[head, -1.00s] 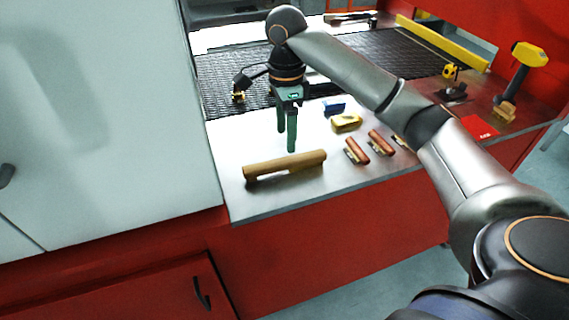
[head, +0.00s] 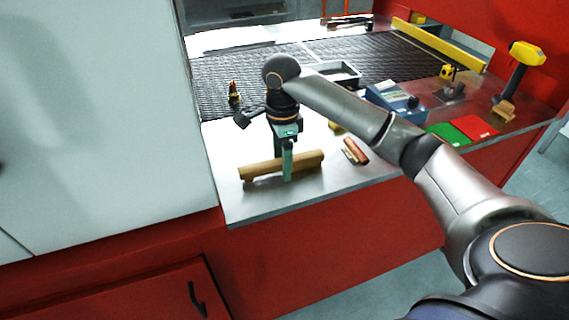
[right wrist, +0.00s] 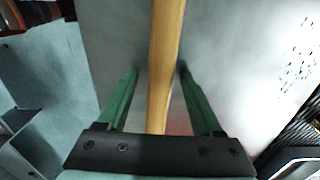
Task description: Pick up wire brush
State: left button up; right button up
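The wire brush (head: 258,170) has a long tan wooden body and lies near the front left of the grey worktop. My right gripper (head: 287,172) is over it, pointing down, and its fingers cover a part right of the brush's middle. In the right wrist view the wooden bar (right wrist: 163,62) runs between the two green fingers of my right gripper (right wrist: 160,82). The fingers are open, with a gap on each side of the wood. The bristles are not visible. My left gripper is not in view.
A red-brown brush (head: 355,151) lies to the right. Farther right are a blue device (head: 394,100), a green card (head: 447,134), a red card (head: 473,127) and a yellow-headed hammer (head: 527,53). The mesh belt (head: 385,55) is behind. A pale cabinet (head: 100,110) rises at left.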

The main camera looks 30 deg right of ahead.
grip_shut()
dwell(0.3)
jog(key=shift+r, duration=0.1)
jog(key=shift+r, duration=0.2)
jog(key=r, duration=0.3)
jog(key=shift+s+r+p, duration=0.2)
jog(key=shift+r+p, duration=0.1)
jog(key=shift+p, duration=0.1)
jog(key=s+a+r+p, duration=0.3)
jog(key=s+r, duration=0.5)
jog(key=s, duration=0.5)
jog(key=shift+a+r+p, duration=0.2)
jog(key=shift+r+p, duration=0.2)
jog(key=shift+p, duration=0.05)
jog(key=shift+s, duration=0.1)
